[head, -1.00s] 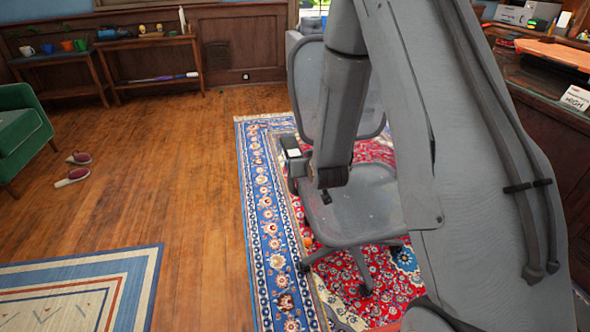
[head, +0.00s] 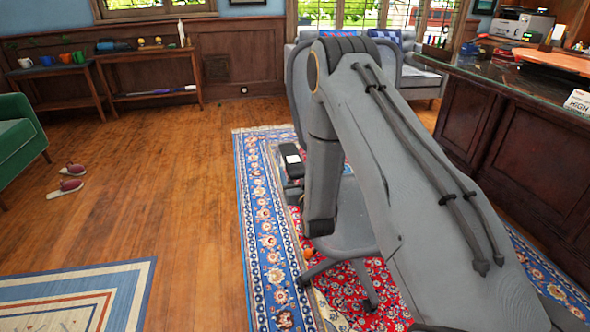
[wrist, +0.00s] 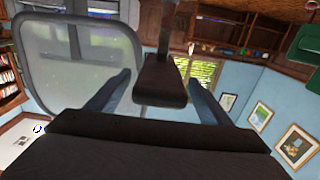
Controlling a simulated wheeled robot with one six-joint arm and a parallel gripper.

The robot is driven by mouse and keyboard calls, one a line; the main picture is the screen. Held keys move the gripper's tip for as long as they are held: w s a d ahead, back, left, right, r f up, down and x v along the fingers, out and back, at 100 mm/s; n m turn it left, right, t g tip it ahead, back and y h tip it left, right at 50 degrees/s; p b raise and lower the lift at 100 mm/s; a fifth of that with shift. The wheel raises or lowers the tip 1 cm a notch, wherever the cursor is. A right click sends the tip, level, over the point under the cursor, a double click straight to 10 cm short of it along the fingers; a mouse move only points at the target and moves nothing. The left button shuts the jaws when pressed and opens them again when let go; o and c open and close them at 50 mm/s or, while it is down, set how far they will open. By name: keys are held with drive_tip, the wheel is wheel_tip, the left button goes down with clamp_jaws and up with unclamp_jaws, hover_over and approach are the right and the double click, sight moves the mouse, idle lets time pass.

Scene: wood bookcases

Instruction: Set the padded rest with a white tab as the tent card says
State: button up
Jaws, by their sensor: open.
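The padded rest with a white tab (head: 291,158) is an armrest on the left side of a grey office chair. Its dark pad and post also show in the wrist view (wrist: 160,82), with the picture upside down. My gripper (wrist: 155,92) is open, one finger on each side of the pad in that view. I cannot tell whether the fingers touch it. In the head view my arm hides the fingers and much of the chair. The white tent card (head: 578,101) stands on the counter at the right edge and reads "HIGH".
The chair's seat (head: 350,222) and mesh back (wrist: 90,50) are close to my arm. The chair stands on a patterned rug (head: 262,200). A dark wooden counter (head: 530,150) runs along the right. Slippers (head: 71,177) lie on the open wooden floor at left.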

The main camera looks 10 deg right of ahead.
sight(295, 164)
drive_tip(key=shift+w, duration=1.35)
drive_tip(key=c, duration=1.5)
drive_tip(key=shift+r+p, duration=1)
drive_tip(key=shift+r, duration=0.85)
drive_tip(key=shift+w, duration=0.1)
drive_tip(key=o, duration=1.5)
drive_tip(key=shift+s+f, duration=0.1)
drive_tip(key=shift+s, duration=0.1)
